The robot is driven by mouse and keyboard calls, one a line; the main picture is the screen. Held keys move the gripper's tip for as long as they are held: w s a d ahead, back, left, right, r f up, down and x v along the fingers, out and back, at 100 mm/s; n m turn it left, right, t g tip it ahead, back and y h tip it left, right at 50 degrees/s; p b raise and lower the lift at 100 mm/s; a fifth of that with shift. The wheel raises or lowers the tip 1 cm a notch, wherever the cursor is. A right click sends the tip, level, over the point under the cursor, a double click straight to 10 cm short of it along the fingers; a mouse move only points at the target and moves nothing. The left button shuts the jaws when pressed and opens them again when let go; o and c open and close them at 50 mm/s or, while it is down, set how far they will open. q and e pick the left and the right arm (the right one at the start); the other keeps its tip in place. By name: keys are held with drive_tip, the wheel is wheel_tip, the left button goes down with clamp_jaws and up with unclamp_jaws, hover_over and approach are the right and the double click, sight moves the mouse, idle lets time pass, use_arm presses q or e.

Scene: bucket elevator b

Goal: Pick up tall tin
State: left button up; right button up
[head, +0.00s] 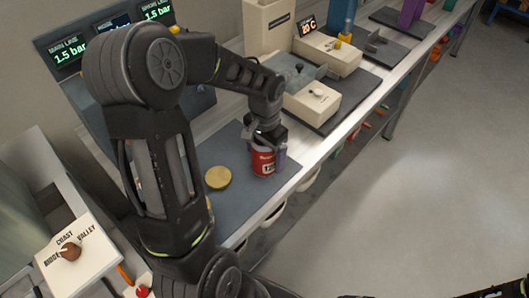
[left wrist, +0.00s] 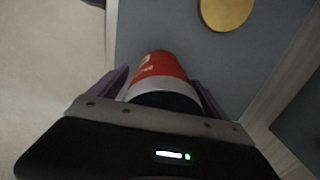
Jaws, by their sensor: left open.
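The tall tin (head: 263,162) is red with a pale band and stands upright on the grey mat near the front edge of the bench. My left gripper (head: 267,147) is over it, pointing down, with its fingers on either side of the tin. In the left wrist view the tin (left wrist: 160,72) sits between the two purple fingers (left wrist: 160,92), which are open. I cannot tell whether either finger touches it. My right gripper does not show.
A round yellow disc (head: 218,178) lies on the mat (head: 205,158) left of the tin. Cream-coloured devices (head: 312,102) stand farther along the bench. A panel with a knob (head: 70,252) is at the lower left. The floor (head: 420,170) at right is clear.

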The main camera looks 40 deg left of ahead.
use_arm(q)
drive_tip(key=shift+c, duration=0.2)
idle(0.4)
drive_tip(key=c, duration=1.2)
